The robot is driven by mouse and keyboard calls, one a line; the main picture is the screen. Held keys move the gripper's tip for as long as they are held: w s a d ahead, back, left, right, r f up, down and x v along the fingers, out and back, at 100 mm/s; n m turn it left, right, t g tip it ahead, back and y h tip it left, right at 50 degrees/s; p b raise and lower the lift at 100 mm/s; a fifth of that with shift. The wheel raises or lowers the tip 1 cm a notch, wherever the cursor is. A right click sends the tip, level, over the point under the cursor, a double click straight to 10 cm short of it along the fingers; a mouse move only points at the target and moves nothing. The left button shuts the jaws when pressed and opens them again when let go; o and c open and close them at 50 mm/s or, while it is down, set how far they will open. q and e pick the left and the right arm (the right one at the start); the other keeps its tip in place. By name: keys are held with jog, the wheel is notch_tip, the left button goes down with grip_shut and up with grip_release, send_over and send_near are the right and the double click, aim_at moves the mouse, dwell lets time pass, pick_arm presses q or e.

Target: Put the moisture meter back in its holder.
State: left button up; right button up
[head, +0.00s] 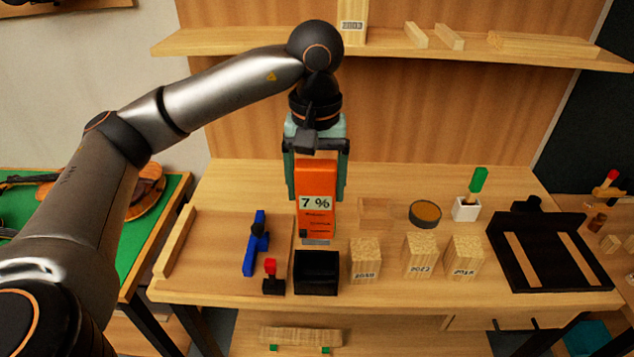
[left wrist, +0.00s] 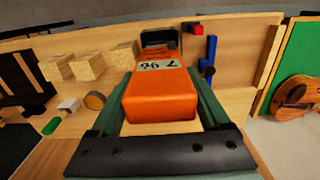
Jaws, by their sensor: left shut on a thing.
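The moisture meter (head: 316,196) is orange, with a white display reading 7 %. My left gripper (head: 317,180) is shut on it, one finger on each side, and holds it upright with its narrow grey end down. The black open-topped holder (head: 317,272) stands at the bench's front edge, in front of the meter and apart from it. In the left wrist view the meter (left wrist: 162,92) fills the middle, and the holder (left wrist: 160,38) shows beyond its far end. My right gripper is not in view.
Dated wood blocks (head: 365,260) stand right of the holder. A red-handled stamp (head: 271,278) and a blue tool (head: 256,243) are to its left.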

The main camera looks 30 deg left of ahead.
pick_arm(q)
jog(key=b, duration=0.4)
send_over(316, 239)
jog(key=w, duration=0.1)
jog(key=shift+w+a+f, duration=0.1)
jog(key=shift+a+f, duration=0.1)
jog(key=shift+f, duration=1)
jog(key=shift+a+f, duration=0.2)
jog(key=shift+f, duration=0.95)
jog(key=shift+f+b, duration=1.5)
jog(key=shift+f, duration=0.35)
jog(key=shift+f+b, duration=2.25)
jog(key=shift+f, duration=0.1)
jog(key=o, duration=1.5)
